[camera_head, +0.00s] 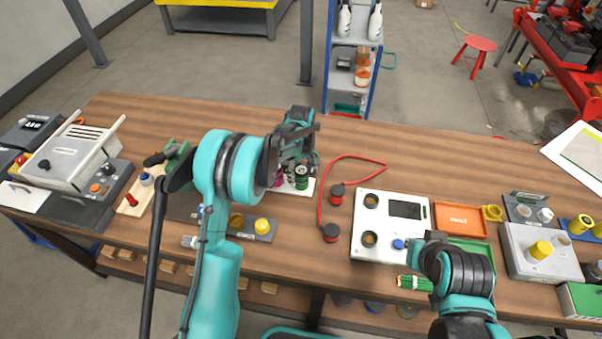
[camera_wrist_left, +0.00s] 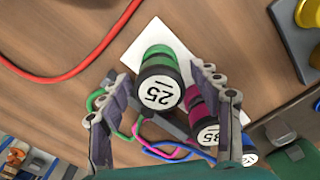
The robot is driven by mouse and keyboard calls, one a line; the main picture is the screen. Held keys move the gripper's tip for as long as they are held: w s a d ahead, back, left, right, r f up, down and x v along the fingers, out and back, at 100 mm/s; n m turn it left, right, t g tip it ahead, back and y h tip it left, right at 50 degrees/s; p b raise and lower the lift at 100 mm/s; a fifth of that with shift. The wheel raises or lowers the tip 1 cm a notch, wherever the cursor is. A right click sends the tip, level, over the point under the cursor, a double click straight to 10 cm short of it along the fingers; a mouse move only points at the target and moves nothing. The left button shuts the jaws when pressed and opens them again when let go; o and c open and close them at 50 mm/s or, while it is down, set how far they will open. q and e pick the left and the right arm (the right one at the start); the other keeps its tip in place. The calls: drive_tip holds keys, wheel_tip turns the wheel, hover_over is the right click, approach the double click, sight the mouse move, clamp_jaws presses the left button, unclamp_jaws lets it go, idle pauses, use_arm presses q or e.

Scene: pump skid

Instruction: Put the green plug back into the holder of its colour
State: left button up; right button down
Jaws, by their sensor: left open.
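A green cylindrical piece with a black band and a white end marked 25 shows in the left wrist view (camera_wrist_left: 165,55), by its colour the green plug. It also shows in the head view (camera_head: 302,180). My left gripper (camera_wrist_left: 163,80) is open, with its fingers on either side of the piece in that view; I cannot tell whether they touch it. In the head view the gripper (camera_head: 298,158) is above the white plate (camera_head: 309,190). A magenta piece (camera_wrist_left: 198,110) is beside the green one. I cannot make out a green holder. My right gripper (camera_head: 436,240) is mostly hidden.
A red cord (camera_head: 345,158) curves across the table to the right of the white plate. A dark strip with yellow pieces (camera_head: 262,226) lies in front. Bare wood lies behind the plate.

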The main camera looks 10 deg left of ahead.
use_arm(q)
wheel_tip(320, 180, up, 12)
idle(0.5)
drive_tip(key=s+a+r+m+t, duration=0.1)
drive_tip(key=s+r+m+t, duration=0.15)
drive_tip(key=s+r, duration=0.4)
drive_tip(key=s+a+r+m+t, duration=0.1)
drive_tip(key=s+a+r+m, duration=0.15)
drive_tip(key=s, duration=0.65)
drive_tip(key=s+f+m+t, duration=0.2)
drive_tip(key=s+m, duration=0.1)
drive_tip(key=s, duration=0.4)
drive_tip(key=s+a+f+m+t+b, duration=0.1)
drive_tip(key=s+f+m, duration=0.1)
drive_tip(key=s, duration=0.5)
drive_tip(key=shift+f+m+t, duration=0.2)
drive_tip(key=shift+m+t, duration=0.15)
drive_tip(key=shift+m, duration=0.25)
